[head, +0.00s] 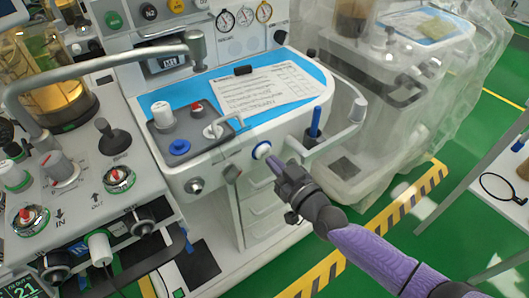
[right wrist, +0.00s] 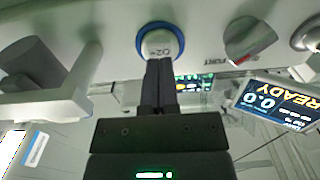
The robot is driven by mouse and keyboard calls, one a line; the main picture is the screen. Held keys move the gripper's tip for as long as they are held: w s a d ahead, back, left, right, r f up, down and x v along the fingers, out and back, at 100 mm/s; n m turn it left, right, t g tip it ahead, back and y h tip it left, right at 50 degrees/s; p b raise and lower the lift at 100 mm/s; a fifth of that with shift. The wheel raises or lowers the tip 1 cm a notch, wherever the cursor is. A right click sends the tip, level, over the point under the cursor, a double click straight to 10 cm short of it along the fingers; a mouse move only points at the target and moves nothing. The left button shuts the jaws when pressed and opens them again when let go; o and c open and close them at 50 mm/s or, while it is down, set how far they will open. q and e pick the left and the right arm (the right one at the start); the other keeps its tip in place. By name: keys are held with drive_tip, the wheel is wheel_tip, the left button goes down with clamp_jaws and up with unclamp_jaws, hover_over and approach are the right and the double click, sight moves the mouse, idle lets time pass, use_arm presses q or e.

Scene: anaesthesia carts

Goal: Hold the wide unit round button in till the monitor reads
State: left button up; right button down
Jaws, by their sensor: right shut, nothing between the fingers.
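A white round button with a blue ring (head: 261,150) is on the front edge of the unit with the blue top (head: 312,72). In the right wrist view the button (right wrist: 160,43) reads "O2+". My right gripper (head: 273,163) is shut and empty, with its fingertips at the button. In the right wrist view the fingertips (right wrist: 160,66) overlap the button's lower edge; I cannot tell whether it is pressed in. A tilted monitor (right wrist: 270,101) there reads "READY" and "0.0". My left gripper is not in view.
A grey knob (head: 232,173) and a round port (head: 194,186) sit left of the button. A rail handle (head: 345,125) with a blue-handled item (head: 315,122) stands to its right. A screen (head: 48,285) showing "21" is at lower left.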

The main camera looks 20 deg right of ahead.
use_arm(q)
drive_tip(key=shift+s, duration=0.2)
use_arm(e)
drive_tip(key=shift+w, duration=0.15)
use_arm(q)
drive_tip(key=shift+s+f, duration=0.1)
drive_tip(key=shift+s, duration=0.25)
use_arm(e)
drive_tip(key=shift+w+a, duration=0.1)
drive_tip(key=shift+w, duration=0.15)
drive_tip(key=shift+w, duration=0.1)
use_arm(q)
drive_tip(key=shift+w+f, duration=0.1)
use_arm(e)
drive_tip(key=shift+w+a, duration=0.15)
drive_tip(key=shift+w, duration=0.1)
use_arm(q)
drive_tip(key=shift+b, duration=0.3)
use_arm(e)
drive_tip(key=shift+w, duration=0.2)
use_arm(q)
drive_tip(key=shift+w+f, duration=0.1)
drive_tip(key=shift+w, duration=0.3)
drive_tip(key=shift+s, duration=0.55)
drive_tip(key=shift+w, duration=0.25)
